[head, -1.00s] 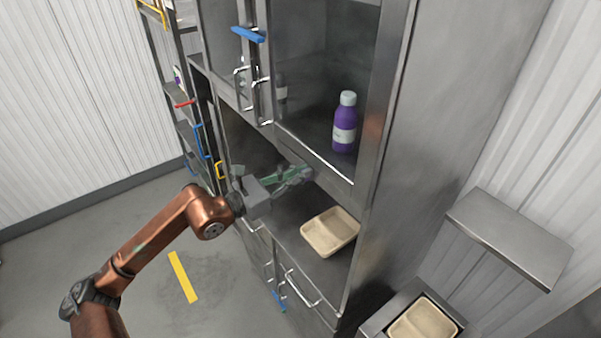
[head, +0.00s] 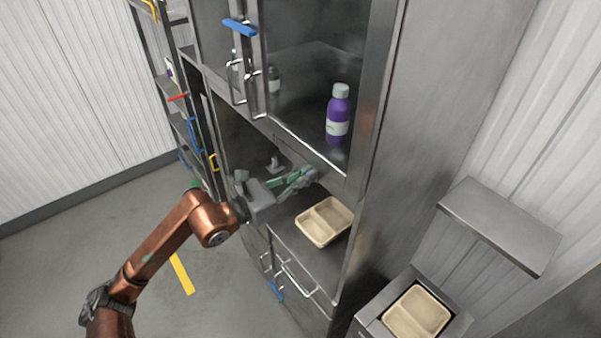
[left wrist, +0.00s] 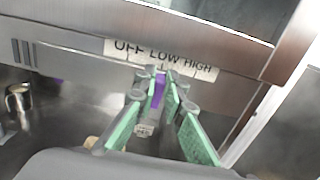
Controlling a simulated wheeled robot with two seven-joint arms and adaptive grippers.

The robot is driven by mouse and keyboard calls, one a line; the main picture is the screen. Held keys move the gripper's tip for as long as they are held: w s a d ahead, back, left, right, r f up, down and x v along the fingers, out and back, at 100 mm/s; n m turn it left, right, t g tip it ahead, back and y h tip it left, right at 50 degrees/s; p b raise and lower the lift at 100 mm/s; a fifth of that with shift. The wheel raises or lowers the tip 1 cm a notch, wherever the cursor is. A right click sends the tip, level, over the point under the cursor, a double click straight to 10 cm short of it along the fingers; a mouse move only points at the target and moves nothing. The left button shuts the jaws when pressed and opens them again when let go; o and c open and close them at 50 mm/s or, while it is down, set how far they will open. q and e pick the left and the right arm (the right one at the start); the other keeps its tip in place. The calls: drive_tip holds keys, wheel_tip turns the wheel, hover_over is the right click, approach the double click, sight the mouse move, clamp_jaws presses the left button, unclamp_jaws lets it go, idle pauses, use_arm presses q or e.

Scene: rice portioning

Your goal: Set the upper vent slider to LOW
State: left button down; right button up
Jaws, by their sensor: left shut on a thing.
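My left gripper (head: 313,174) reaches to the cabinet front, just under the upper compartment's lower edge. In the left wrist view a white label strip (left wrist: 160,58) reads OFF, LOW, HIGH from left to right. The green-padded fingers of the left gripper (left wrist: 160,92) are shut on a purple slider knob (left wrist: 158,88) just below the label. The knob looks to be about under LOW, but the fingers hide its slot and exact position. In the head view the gripper covers the knob. My right gripper is not in view.
A purple bottle (head: 337,117) stands in the compartment above. A beige divided tray (head: 324,221) sits on the shelf below the gripper. Another beige tray (head: 416,313) is at lower right. Door handles and a blue bar (head: 240,27) stick out at left. The floor at left is open.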

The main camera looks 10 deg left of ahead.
use_arm(q)
drive_tip(key=c, duration=2)
unclamp_jaws()
drive_tip(key=v, duration=1.2)
drive_tip(key=shift+a, duration=0.1)
